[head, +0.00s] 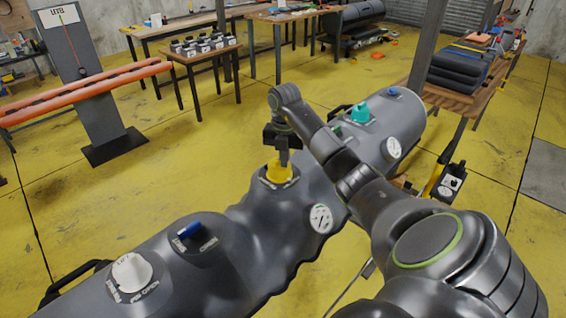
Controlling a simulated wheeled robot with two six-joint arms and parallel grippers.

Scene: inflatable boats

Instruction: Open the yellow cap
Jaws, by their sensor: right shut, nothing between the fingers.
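The yellow cap (279,171) sits on top of the grey inflatable boat tube (240,237), near the middle of the head view. My right gripper (283,163) is directly above the cap, pointing down. Its fingers are shut, and their tips appear to be at or just above the cap's top; I cannot tell whether they touch. The gripper hides part of the cap's upper side. My left gripper is not in view.
The tube also carries a white knob (131,271), a blue valve handle (189,230), a teal cap (360,112) and round gauges (321,218). Workbenches (203,54) stand behind. A stand with orange tubes (88,90) is at left. Yellow floor (170,150) lies clear between.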

